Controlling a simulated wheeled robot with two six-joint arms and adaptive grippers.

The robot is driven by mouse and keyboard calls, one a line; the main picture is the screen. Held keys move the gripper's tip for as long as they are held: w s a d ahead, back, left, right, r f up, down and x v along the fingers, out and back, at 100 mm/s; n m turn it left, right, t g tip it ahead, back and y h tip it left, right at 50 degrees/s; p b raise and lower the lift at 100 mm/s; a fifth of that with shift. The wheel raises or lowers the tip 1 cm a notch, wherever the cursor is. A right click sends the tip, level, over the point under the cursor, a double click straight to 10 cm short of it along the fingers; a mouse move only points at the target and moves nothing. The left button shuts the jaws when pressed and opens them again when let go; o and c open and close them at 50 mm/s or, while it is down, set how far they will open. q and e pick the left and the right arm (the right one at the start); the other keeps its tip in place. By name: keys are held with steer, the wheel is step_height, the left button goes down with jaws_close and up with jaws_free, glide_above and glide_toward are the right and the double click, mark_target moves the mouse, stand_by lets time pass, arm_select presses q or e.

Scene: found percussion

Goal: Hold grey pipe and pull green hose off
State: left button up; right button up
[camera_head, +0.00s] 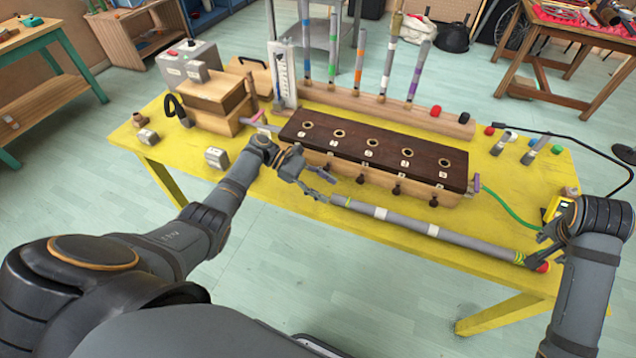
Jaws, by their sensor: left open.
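A long grey pipe (385,215) with white and yellow-green bands lies slantwise along the front of the yellow table, with a red piece (543,267) at its right end. A thin green hose (507,212) runs from a purple fitting (477,183) at the right end of the wooden box towards my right wrist, where its far end is hidden. My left gripper (328,190) is open just off the pipe's left end, with no visible hold on it. My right gripper (530,256) is at the pipe's right end; its fingers are too small and covered to read.
The dark-topped wooden box (375,150) with several holes stands behind the pipe. Banded upright tubes (388,62) stand in a wooden rack (430,115) at the back. Small wooden boxes (205,95) are at the left. A yellow device (556,208) sits near my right wrist.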

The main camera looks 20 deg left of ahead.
mark_target(342, 198)
arm_select(q)
steer(key=x, duration=0.8)
steer(key=shift+d, duration=0.15)
jaws_close()
stand_by(0.8)
